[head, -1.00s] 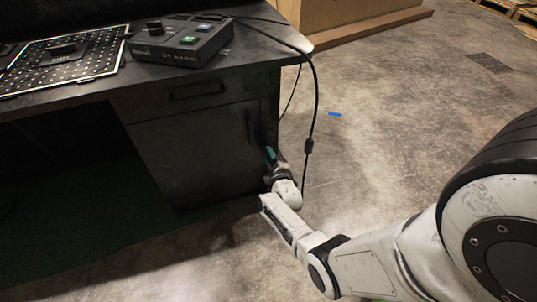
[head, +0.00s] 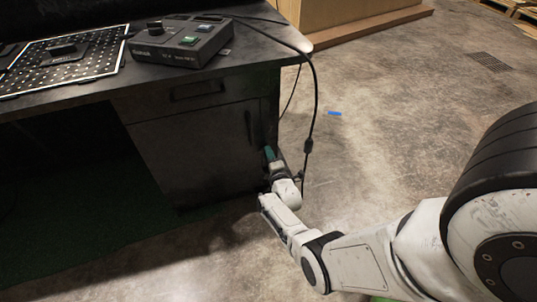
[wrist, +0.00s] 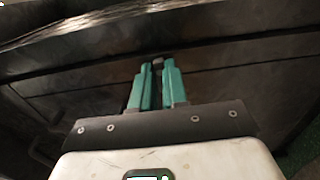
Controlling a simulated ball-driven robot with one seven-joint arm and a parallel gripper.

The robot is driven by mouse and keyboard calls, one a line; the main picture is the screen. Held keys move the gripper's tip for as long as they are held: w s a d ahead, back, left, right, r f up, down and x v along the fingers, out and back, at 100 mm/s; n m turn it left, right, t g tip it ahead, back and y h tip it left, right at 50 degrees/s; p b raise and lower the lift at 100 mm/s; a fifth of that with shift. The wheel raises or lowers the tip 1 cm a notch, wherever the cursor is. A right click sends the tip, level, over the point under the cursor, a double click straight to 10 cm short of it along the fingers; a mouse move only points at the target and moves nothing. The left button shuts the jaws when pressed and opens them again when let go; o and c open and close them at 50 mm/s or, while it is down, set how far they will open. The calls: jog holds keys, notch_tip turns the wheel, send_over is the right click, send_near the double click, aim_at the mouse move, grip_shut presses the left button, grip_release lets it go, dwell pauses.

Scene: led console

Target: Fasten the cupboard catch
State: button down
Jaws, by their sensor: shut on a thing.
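The cupboard door (head: 190,150) is dark and looks shut under the console desk, with a vertical handle (head: 249,124) near its right edge. My gripper (head: 268,152) is at the right edge of the cupboard front, below and right of that handle. In the wrist view the two green fingers of my gripper (wrist: 156,68) are close together on a small dark piece, seemingly the catch (wrist: 158,60). Most of the catch is hidden between the fingertips. In the head view it is too small and dark to make out, so its position cannot be told.
A drawer (head: 198,92) sits above the door. A control box (head: 178,43) and a perforated panel (head: 70,62) are on the desk top. A black cable (head: 315,100) hangs close to my gripper on the right. The concrete floor to the right is mostly clear.

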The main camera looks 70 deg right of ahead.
jog(key=shift+f, duration=0.1)
dwell(0.3)
jog(key=c, duration=1.1)
grip_release()
jog(key=shift+c, duration=0.2)
jog(key=p+v, duration=0.6)
jog(key=v, duration=0.5)
jog(key=shift+d, duration=0.1)
